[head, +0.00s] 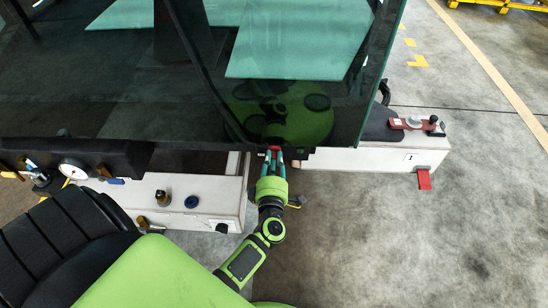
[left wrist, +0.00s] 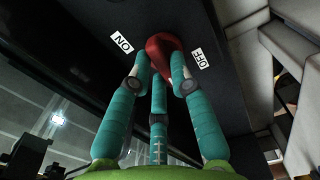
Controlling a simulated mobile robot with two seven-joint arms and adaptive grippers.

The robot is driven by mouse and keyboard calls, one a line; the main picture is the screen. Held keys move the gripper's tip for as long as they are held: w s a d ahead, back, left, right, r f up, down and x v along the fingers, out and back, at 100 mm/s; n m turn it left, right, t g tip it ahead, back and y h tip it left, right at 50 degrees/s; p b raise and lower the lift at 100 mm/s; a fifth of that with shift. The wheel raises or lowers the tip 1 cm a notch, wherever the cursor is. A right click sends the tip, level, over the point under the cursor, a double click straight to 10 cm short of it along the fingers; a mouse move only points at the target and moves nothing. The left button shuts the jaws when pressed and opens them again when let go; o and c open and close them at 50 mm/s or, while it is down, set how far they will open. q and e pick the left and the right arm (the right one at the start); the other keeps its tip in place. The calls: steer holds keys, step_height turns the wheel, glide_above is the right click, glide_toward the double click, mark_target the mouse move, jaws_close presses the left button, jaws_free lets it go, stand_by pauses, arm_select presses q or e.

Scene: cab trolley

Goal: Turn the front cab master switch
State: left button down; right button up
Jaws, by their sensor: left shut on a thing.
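The master switch is a red knob (left wrist: 165,44) on a dark panel in the left wrist view, between a white ON label (left wrist: 122,42) at its left and a white OFF label (left wrist: 198,58) at its right. My left gripper (left wrist: 160,78) has its three teal fingers closed around the knob, which is partly hidden by them. In the head view a bit of the red knob (head: 274,148) shows at the tips of my left gripper (head: 273,158), at the lower edge of the cab. My right gripper is not in view.
The dark cab glass (head: 300,110) stands just beyond the gripper. A white box (head: 185,205) with knobs and a black seat (head: 65,235) lie at the left. Another white box (head: 375,160) with a red handle piece (head: 424,180) is at the right. The floor at the lower right is clear.

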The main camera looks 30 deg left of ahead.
arm_select(q)
steer(key=shift+n, duration=0.5)
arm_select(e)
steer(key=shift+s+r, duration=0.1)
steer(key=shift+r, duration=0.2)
arm_select(q)
steer(key=shift+r, duration=0.1)
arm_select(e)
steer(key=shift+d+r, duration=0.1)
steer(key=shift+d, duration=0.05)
arm_select(q)
steer(key=c, duration=1.1)
jaws_free()
steer(key=shift+s, duration=0.1)
steer(key=v, duration=1.1)
steer(key=shift+s+d, duration=0.2)
steer(key=shift+s, duration=0.15)
